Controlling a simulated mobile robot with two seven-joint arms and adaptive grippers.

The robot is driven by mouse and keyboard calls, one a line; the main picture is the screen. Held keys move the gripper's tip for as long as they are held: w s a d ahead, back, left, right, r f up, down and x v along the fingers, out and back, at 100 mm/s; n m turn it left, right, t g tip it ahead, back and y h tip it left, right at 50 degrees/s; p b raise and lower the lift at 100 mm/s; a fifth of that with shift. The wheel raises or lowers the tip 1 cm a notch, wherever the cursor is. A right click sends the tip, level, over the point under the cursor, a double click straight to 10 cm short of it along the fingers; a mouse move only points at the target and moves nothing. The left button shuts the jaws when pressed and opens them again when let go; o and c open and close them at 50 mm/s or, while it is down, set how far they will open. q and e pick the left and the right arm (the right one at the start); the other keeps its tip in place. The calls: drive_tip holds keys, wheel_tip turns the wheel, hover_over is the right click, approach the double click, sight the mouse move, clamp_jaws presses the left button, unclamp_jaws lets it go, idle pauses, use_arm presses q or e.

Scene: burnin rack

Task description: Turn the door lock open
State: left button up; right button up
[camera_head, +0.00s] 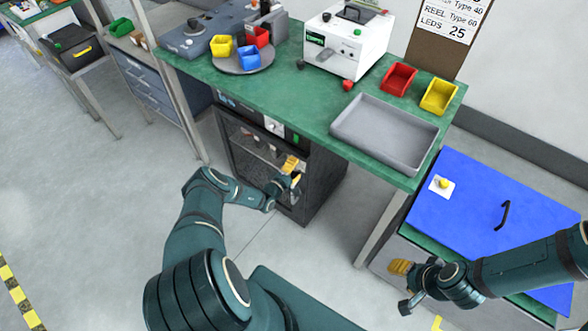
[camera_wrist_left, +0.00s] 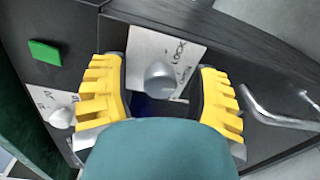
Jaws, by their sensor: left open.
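The lock knob (camera_wrist_left: 160,80) is a rounded grey knob on a pale plate (camera_wrist_left: 172,48) marked LOCK, in the left wrist view. My left gripper (camera_wrist_left: 166,76) is open, with one yellow-padded finger on each side of the knob; I see gaps on both sides and cannot tell the depth. In the head view my left gripper (camera_head: 290,176) is at the front of the dark cabinet (camera_head: 322,165) under the bench. I cannot make out the lock there. My right gripper (camera_head: 402,287) looks open and empty, beside the blue-topped box at the right.
A metal handle (camera_wrist_left: 275,115) lies right of the fingers. A green square (camera_wrist_left: 45,52) and another knob (camera_wrist_left: 62,118) are at the left. The green bench (camera_head: 290,95) overhangs the cabinet. A grey tray (camera_head: 385,132) sits on it. The floor before the cabinet is clear.

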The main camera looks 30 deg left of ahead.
use_arm(q)
drive_tip(key=s, duration=1.2)
drive_tip(key=shift+a+r, duration=0.2)
drive_tip(key=shift+a, duration=0.25)
